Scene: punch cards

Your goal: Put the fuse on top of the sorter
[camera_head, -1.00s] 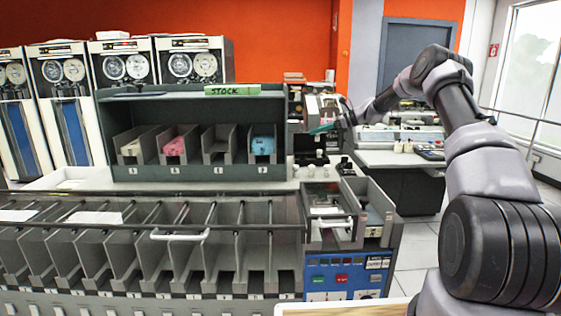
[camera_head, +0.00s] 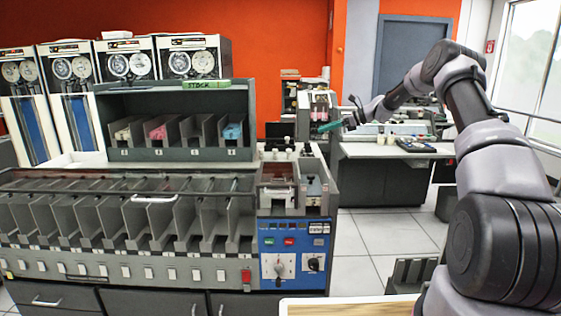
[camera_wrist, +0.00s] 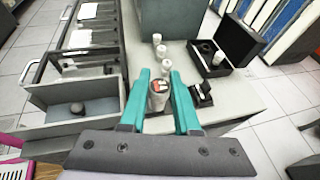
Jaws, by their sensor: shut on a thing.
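My gripper (camera_head: 329,127) has teal fingers and hangs in the air beyond the right end of the sorter (camera_head: 290,225) in the head view. In the wrist view my gripper (camera_wrist: 158,95) is shut on a small grey cylinder with a red and white end, which looks like the fuse (camera_wrist: 158,88). The fuse is too small to make out in the head view. The sorter is a long grey machine with a row of open pockets and a blue control panel at its right end.
White cylinders (camera_wrist: 160,52), an open black case (camera_wrist: 222,45) and a small black holder (camera_wrist: 203,95) stand on the pale surface beyond the fingers. A grey STOCK rack (camera_head: 180,104) stands behind the sorter. A desk (camera_head: 385,150) is at right, with open tiled floor (camera_head: 375,235) before it.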

